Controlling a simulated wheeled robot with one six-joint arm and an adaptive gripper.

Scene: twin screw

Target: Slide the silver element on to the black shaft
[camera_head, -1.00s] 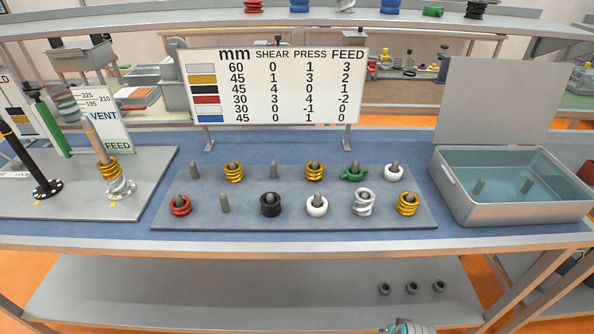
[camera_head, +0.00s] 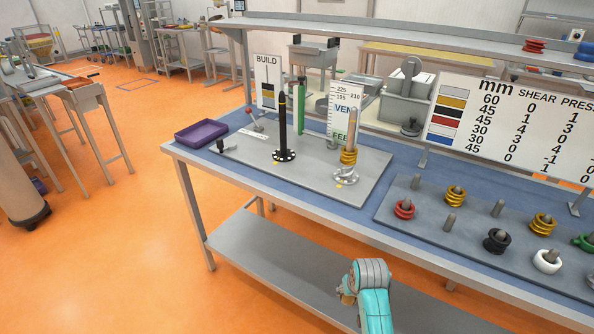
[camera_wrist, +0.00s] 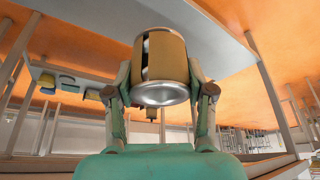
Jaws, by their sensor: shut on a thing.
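The black shaft (camera_head: 283,125) stands upright on the left part of the bench, in a round dark base with light dots. No coil element shows on it. In the head view only a teal part of my arm (camera_head: 371,300) shows at the bottom, in front of the bench, well apart from the shaft; the fingers are not seen there.
Right of the black shaft, a grey shaft (camera_head: 351,130) carries gold and silver coils. A green post (camera_head: 300,107) and signs stand behind. A purple tray (camera_head: 201,132) lies at the left end. A peg board (camera_head: 472,231) with coloured elements lies right. Floor left of the bench is open.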

